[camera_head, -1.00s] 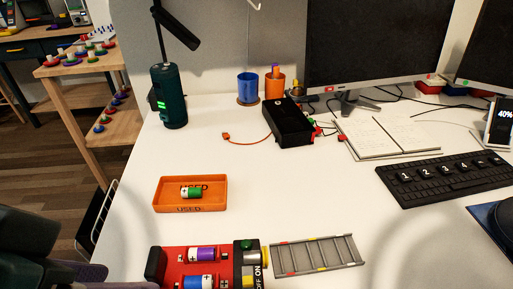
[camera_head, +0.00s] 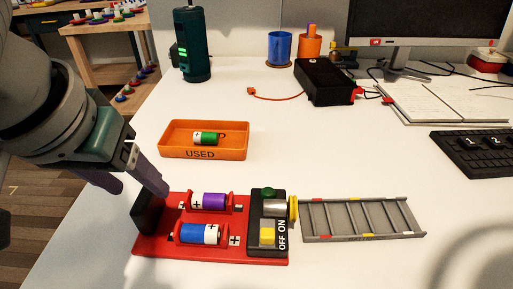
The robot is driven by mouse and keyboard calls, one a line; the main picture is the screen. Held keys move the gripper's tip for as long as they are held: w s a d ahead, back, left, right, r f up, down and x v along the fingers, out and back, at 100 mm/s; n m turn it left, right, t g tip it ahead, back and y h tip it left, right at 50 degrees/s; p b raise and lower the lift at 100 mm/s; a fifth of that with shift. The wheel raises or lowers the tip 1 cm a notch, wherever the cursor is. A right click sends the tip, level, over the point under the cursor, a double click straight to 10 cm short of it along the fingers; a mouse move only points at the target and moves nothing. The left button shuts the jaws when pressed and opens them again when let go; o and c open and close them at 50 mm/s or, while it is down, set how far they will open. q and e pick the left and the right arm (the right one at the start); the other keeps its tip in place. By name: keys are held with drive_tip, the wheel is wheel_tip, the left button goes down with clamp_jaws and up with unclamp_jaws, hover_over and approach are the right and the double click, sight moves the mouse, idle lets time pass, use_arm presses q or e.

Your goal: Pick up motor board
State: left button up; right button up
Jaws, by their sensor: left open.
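The motor board (camera_head: 215,250) is a red base lying flat near the front of the white desk. It carries a purple battery (camera_head: 209,201), a blue and white battery (camera_head: 197,233), and a black panel marked OFF ON with a green button and a yellow switch. A silver motor with a yellow disc sits at its right edge. A black block (camera_head: 148,212) stands at its left end. My left gripper (camera_head: 135,187) is at the board's left end, its purple fingers pointing down toward the black block. It is open and empty. I cannot tell whether a finger touches. My right gripper is not in view.
An orange USED tray (camera_head: 204,139) holding a green battery (camera_head: 206,138) lies behind the board. A grey ladder-like rack (camera_head: 361,218) lies close to its right. A black box (camera_head: 324,82), cups and a monitor stand farther back. The desk's middle is clear.

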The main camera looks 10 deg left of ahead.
sight(143, 196)
use_arm(q)
drive_tip(key=x, duration=0.1)
drive_tip(key=b+x, duration=0.1)
drive_tip(key=x, duration=0.1)
drive_tip(key=b+x, duration=0.1)
drive_tip(key=x, duration=0.1)
drive_tip(key=shift+s+a+f, duration=0.15)
drive_tip(key=shift+a+f, duration=0.05)
drive_tip(key=shift+a, duration=0.2)
drive_tip(key=shift+c, duration=0.2)
clamp_jaws()
